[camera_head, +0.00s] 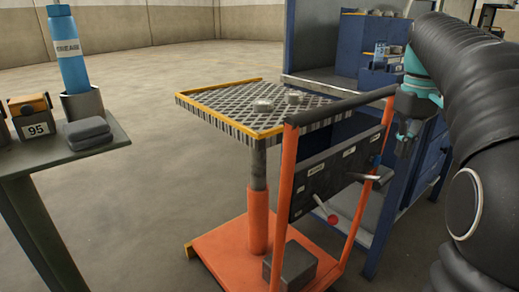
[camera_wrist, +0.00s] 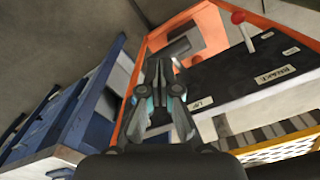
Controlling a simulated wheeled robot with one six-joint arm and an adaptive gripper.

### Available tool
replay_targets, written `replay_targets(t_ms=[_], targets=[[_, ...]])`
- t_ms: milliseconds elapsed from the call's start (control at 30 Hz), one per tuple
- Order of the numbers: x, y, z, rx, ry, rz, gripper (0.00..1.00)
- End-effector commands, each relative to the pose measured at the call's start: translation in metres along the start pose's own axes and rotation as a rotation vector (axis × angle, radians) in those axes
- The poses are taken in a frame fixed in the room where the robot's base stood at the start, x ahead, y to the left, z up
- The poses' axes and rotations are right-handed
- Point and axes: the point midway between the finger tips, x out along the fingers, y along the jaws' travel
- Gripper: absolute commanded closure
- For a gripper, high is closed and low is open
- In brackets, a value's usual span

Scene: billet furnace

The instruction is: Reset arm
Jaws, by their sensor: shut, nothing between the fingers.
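My gripper (camera_head: 404,150) hangs at the right of the head view, below a teal joint of my dark, ribbed arm. It points down beside the right post of the orange lift cart (camera_head: 258,219). In the wrist view my gripper (camera_wrist: 158,68) has its two fingers together, with nothing between them. The cart's dark control panel (camera_wrist: 250,72) lies close behind and to the right of the fingers there. Whether the gripper touches the cart cannot be told.
The cart's grid platform (camera_head: 225,102) carries two small metal discs. Its handle bar (camera_head: 340,106) and red-knobbed lever (camera_head: 332,219) stick out near my arm. A blue workbench (camera_head: 323,40) stands behind. A side table (camera_head: 60,156) holds a blue grease bottle (camera_head: 68,50). Floor is clear between table and cart.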

Motion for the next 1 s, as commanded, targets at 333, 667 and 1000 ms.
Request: replay_targets(t_ms=[333, 667, 1000], targets=[[-0.011, 0.003, 0.006, -0.001, 0.000, 0.000, 1.00], [-0.008, -0.012, 0.013, 0.004, 0.026, 0.013, 1.00], [0.034, -0.091, 0.062, 0.049, 0.188, 0.065, 1.00]])
